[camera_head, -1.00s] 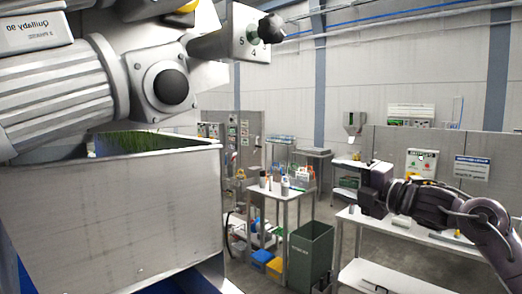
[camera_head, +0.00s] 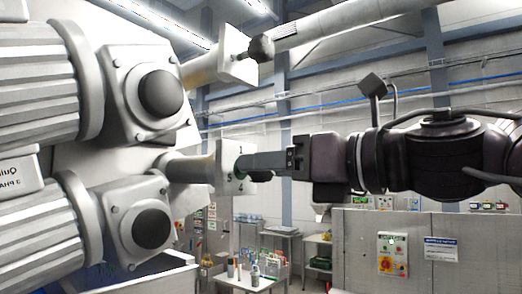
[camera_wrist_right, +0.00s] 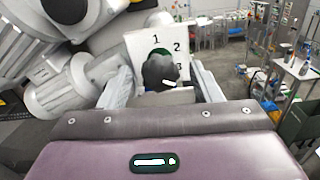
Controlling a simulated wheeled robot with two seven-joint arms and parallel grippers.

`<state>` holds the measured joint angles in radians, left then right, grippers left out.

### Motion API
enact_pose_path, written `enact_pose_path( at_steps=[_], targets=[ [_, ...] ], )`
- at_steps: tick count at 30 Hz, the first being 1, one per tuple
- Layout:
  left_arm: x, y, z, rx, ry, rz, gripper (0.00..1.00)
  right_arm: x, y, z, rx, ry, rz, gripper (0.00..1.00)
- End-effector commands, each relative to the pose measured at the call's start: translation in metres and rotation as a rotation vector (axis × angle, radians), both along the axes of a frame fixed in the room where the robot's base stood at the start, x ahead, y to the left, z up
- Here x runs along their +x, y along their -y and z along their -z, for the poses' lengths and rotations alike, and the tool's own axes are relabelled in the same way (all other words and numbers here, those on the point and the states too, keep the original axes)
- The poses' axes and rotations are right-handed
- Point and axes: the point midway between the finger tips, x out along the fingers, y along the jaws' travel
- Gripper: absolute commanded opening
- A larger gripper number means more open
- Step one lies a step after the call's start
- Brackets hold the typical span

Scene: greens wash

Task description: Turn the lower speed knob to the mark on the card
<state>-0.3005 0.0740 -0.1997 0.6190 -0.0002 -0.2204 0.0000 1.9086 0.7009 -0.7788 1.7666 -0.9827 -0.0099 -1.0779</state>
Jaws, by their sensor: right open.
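The lower speed knob (camera_head: 260,176) is black and stands out from a pale dial plate (camera_head: 228,165) on the lower motor's shaft housing. My right gripper (camera_head: 245,162) reaches in from the right, its fingers at the knob and partly covering it. In the right wrist view the knob (camera_wrist_right: 160,71) sits between the spread fingers of my right gripper (camera_wrist_right: 161,80), with no clear contact. Its plate (camera_wrist_right: 150,42) shows 1, 2 and a partly hidden 3. A white mark shows on the knob, towards the 3. I cannot make out the card. My left gripper is not in view.
An upper black knob (camera_head: 262,48) on its own plate stands above my right gripper. Two ribbed motors with round black caps fill the left side. A partition (camera_head: 345,250) with signs stands beyond, low on the right. A bench (camera_head: 250,283) with bottles is behind.

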Motion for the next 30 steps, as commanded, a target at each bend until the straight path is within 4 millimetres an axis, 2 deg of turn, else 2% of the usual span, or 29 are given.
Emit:
enact_pose_path(
  at_steps=[1, 6, 15, 25, 30],
  targets=[
    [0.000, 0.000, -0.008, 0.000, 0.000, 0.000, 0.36, 0.004, -0.006, -0.003, -0.001, -0.003, -0.001, 0.58],
    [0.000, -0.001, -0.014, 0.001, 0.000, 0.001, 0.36, 0.012, -0.017, -0.001, 0.000, -0.002, -0.001, 0.58],
    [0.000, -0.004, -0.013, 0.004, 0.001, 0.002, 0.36, 0.014, -0.018, 0.000, 0.002, -0.001, 0.000, 0.57],
    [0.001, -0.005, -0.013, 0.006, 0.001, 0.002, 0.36, 0.014, -0.018, 0.000, 0.003, -0.002, 0.000, 0.14],
    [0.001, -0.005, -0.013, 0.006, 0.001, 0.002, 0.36, 0.014, -0.018, 0.000, 0.007, -0.008, 0.000, 0.14]
  ],
)
